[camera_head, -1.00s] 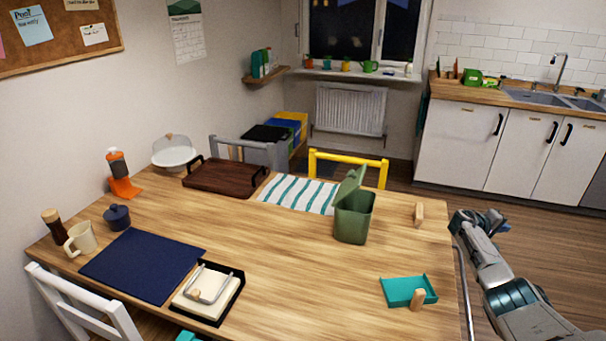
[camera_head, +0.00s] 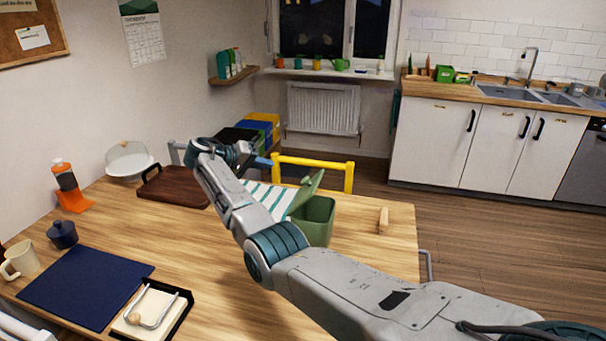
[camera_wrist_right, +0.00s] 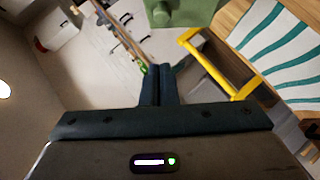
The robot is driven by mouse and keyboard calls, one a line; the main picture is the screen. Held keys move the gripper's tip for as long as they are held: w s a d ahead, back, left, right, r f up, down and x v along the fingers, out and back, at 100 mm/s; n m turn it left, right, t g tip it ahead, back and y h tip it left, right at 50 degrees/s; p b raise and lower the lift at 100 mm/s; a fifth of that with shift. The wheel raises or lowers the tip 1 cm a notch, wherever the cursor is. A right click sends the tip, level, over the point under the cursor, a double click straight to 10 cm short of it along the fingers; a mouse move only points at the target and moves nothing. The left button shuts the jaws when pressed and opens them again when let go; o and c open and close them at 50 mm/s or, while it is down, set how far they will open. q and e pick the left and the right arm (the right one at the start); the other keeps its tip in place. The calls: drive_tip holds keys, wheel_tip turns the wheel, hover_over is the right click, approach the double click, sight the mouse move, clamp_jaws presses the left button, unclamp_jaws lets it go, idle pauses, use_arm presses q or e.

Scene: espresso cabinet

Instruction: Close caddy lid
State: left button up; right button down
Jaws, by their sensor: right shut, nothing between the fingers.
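My left gripper is not in view.
A striped cloth (camera_head: 262,196) lies left of the caddy, partly behind my arm. A small wooden block (camera_head: 383,220) stands to its right. A dark brown tray (camera_head: 175,188) is at the left back. A yellow chair (camera_head: 348,176) stands behind the table.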

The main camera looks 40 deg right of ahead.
drive_tip(key=p+x, duration=0.2)
drive_tip(key=x, duration=0.1)
drive_tip(key=s+f+p+x, duration=0.1)
drive_tip(key=p+x, duration=0.1)
drive_tip(key=x, duration=0.2)
drive_tip(key=s+p+x, duration=0.1)
drive_tip(key=p+x, duration=0.2)
drive_tip(key=shift+a+f, duration=0.1)
drive_tip(key=shift+f, duration=0.5)
